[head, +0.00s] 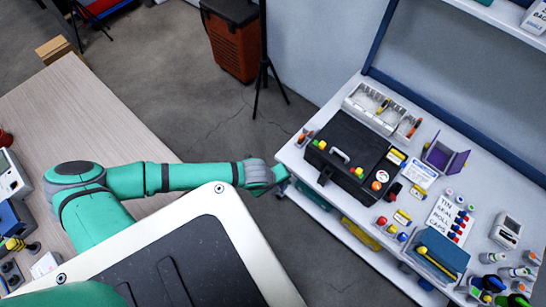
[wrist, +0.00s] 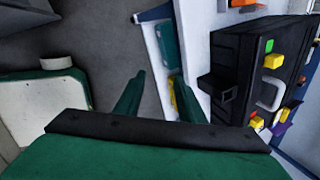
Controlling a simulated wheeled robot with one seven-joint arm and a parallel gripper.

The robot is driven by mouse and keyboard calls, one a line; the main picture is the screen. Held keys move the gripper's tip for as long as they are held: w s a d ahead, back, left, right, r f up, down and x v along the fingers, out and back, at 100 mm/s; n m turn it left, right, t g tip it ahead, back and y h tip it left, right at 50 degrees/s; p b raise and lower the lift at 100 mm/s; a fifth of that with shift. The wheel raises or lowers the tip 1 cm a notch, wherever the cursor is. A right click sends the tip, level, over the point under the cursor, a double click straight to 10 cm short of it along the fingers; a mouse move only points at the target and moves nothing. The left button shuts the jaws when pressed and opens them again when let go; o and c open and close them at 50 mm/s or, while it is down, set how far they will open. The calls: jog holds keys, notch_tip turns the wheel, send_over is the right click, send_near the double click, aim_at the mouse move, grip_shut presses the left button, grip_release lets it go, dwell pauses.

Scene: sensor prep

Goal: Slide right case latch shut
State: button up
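The black case (head: 350,140) lies on the workbench, with a pale handle (head: 340,155) on its near upper face. It also shows at the right of the wrist view (wrist: 235,60). A similar left latch (head: 319,146) sits on the handle's other side. Whether either latch is shut is too small to tell. My gripper (head: 282,174) is at the bench's left edge, apart from the case. In the wrist view its fingers (wrist: 158,76) are spread and empty.
A black block (wrist: 217,90) juts from the case's near side. A grey tray (head: 384,108) stands behind the case, and a purple holder (head: 445,157) and labelled cards (head: 450,215) lie to its right. Loose knobs crowd the bench right of the case. Open floor (head: 200,125) lies between the tables.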

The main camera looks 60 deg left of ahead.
jog(key=s+d+n+t, duration=0.1)
jog(key=s+d+n, duration=0.1)
jog(key=s, duration=0.3)
jog(key=shift+d+f+n, duration=0.4)
jog(key=shift+d+f, duration=0.05)
jog(key=shift+d, duration=0.3)
